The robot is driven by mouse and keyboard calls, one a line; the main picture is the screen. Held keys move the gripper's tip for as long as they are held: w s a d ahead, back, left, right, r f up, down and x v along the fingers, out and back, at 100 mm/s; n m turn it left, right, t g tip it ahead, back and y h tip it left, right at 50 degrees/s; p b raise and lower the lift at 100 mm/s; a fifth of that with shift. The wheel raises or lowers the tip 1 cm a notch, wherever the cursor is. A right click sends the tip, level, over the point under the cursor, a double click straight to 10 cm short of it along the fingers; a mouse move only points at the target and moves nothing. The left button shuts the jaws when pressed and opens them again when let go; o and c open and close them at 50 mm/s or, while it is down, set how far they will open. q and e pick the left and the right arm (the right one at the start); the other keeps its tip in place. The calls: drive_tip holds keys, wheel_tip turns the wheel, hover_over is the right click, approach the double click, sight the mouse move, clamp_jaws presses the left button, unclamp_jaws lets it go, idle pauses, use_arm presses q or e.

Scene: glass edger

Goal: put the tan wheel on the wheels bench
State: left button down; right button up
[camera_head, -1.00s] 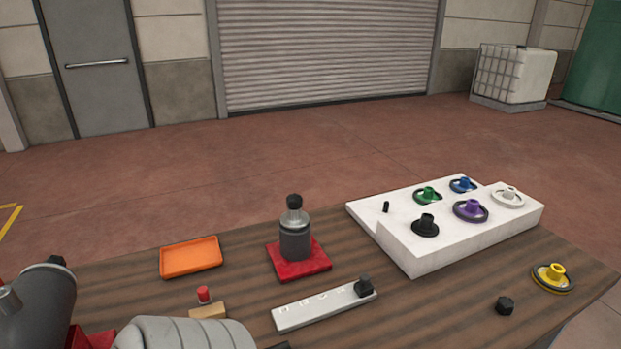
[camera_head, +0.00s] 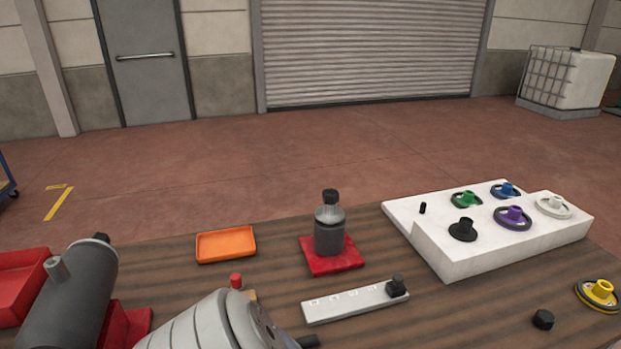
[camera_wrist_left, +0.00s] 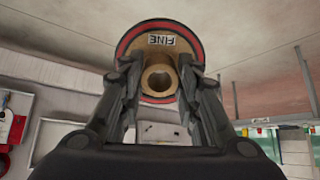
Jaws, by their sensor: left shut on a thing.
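The tan wheel (camera_wrist_left: 186,55) is in the left wrist view, with a red rim, a label reading FINE and a hollow tan hub facing the camera. My left gripper (camera_wrist_left: 160,82) is shut on its hub, one finger on each side. The head view shows neither the tan wheel nor my grippers. The wheels bench (camera_head: 470,262) is the white stepped block at the right of the table in the head view. It carries green, blue, purple, white and black wheels. A bare black peg (camera_head: 422,208) stands at its left on the lower step.
A yellow wheel (camera_head: 598,294) and a black knob (camera_head: 543,319) lie in front of the bench. A grey bottle-like object on a red base (camera_head: 329,262), an orange tray (camera_head: 226,245) and a white marked strip (camera_head: 352,304) are left of it. Grey cylindrical bodies fill the lower left.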

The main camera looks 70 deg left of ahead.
use_arm(q)
drive_tip(key=shift+f+m+g+y, duration=0.4)
drive_tip(key=shift+m+g, duration=0.1)
drive_tip(key=shift+m, duration=0.1)
drive_tip(key=w+a+m+y+p, duration=0.1)
drive_tip(key=w+a+y, duration=0.1)
drive_tip(key=a, duration=0.9)
drive_tip(key=w+a+m+g+y+p, duration=0.1)
drive_tip(key=w+a+m+y, duration=0.1)
drive_tip(key=a, duration=0.9)
drive_tip(key=w+a+m+g+y+p, duration=0.1)
drive_tip(key=w+a, duration=0.3)
drive_tip(key=a, duration=0.7)
drive_tip(key=shift+w+a+f+m+y, duration=0.1)
drive_tip(key=shift+w+a+m+y, duration=0.25)
drive_tip(key=shift+m+y, duration=0.35)
drive_tip(key=shift+a+f, duration=0.1)
drive_tip(key=shift+f, duration=0.05)
wheel_tip(320, 180, down, 2)
drive_tip(key=shift+f+p, duration=0.1)
drive_tip(key=shift+p, duration=0.45)
drive_tip(key=shift+f, duration=0.55)
drive_tip(key=c, duration=1.2)
unclamp_jaws()
use_arm(e)
drive_tip(key=r, duration=0.2)
drive_tip(key=d+r, duration=0.1)
drive_tip(key=r, duration=0.1)
drive_tip(key=shift+w+d+r, duration=0.1)
